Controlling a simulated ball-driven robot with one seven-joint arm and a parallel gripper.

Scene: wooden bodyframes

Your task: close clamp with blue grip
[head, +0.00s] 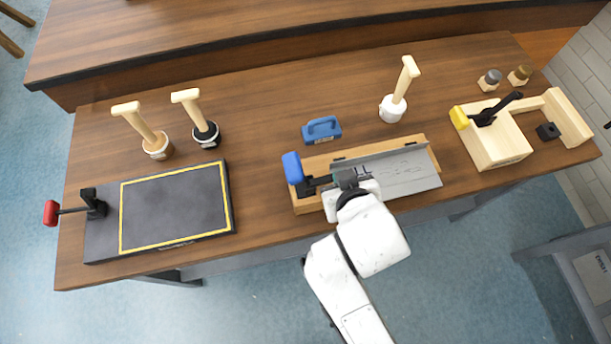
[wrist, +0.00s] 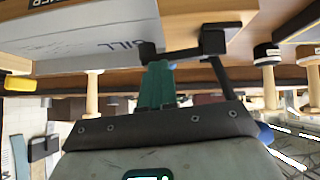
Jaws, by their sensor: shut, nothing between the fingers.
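The clamp with the blue grip (head: 292,168) sits at the left end of the wooden frame holding a grey metal plate. Its black lever (head: 312,185) runs from the mount out to the grip, which sticks up on the left. My gripper (head: 346,180) is just right of the clamp, over the frame's front part. In the wrist view its green fingers (wrist: 157,88) are together and empty, close to the clamp's black mount (wrist: 208,43). The blue grip (wrist: 265,133) partly shows there beside my gripper body, which hides the rest. The fingers appear apart from the grip.
A blue-handled block (head: 321,130) and a wooden-handled stamp (head: 394,105) stand behind the frame. A black board with a red-grip clamp (head: 51,213) lies left, with two stamps (head: 156,146) behind it. A wooden fixture with a yellow-grip clamp (head: 459,118) stands right.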

